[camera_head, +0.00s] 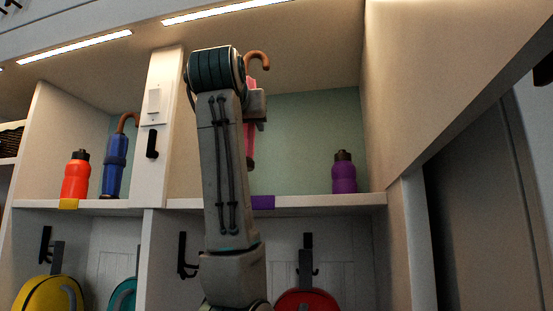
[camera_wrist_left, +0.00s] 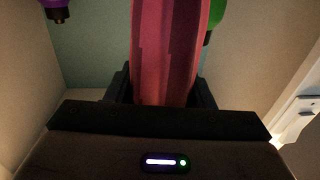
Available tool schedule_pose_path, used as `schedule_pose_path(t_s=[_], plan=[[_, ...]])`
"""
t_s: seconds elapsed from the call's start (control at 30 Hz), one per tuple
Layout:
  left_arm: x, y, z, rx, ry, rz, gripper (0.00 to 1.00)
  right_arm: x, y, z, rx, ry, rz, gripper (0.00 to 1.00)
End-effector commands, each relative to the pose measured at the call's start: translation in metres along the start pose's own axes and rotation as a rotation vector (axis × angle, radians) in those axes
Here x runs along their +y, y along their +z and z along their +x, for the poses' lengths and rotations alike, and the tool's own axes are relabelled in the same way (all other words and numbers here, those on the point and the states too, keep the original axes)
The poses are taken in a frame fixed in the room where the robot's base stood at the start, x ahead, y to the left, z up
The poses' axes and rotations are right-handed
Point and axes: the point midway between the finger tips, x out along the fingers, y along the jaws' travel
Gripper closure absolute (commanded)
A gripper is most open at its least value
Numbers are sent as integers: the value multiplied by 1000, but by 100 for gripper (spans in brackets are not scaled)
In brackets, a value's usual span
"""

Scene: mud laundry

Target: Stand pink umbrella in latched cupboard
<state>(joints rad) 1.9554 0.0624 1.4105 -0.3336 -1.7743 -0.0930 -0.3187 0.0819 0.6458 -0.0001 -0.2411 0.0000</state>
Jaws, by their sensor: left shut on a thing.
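The pink umbrella (camera_head: 250,140) is upright in the head view, with its brown hooked handle (camera_head: 258,58) at the top. My left gripper (camera_head: 257,108) is shut around its body, and my arm hides part of it. In the left wrist view the pink umbrella (camera_wrist_left: 168,50) rises between the fingers of my left gripper (camera_wrist_left: 165,90). It is at the upper right cupboard compartment (camera_head: 310,120), which has an open front. I cannot tell whether its lower tip touches the shelf. My right gripper is not in view.
A purple bottle (camera_head: 344,173) stands at the compartment's right. A green thing (camera_wrist_left: 214,20) shows beside the umbrella. A blue umbrella (camera_head: 115,165) and orange bottle (camera_head: 76,176) stand in the left compartment. A divider (camera_head: 158,110) and a large pale panel (camera_head: 450,70) flank the right compartment.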

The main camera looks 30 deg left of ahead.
Motion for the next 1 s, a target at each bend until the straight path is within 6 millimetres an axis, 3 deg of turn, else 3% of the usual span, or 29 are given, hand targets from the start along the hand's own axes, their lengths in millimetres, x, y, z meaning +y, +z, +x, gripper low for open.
schedule_pose_path(t_s=[0.03, 0.17, 0.33, 0.6, 0.8, 1.0], plan=[[10, -3, 13, -6, 1, 2, 82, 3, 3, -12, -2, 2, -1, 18], [30, 0, 41, -5, 1, 2, 82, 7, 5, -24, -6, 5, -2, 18], [47, 5, 64, -2, 1, 1, 82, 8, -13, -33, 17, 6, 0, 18], [61, 10, 84, -1, 0, 1, 82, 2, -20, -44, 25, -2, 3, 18], [59, 37, 82, 0, 0, 0, 82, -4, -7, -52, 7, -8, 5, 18], [59, 44, 82, 1, 0, -1, 82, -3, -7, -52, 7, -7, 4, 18]])
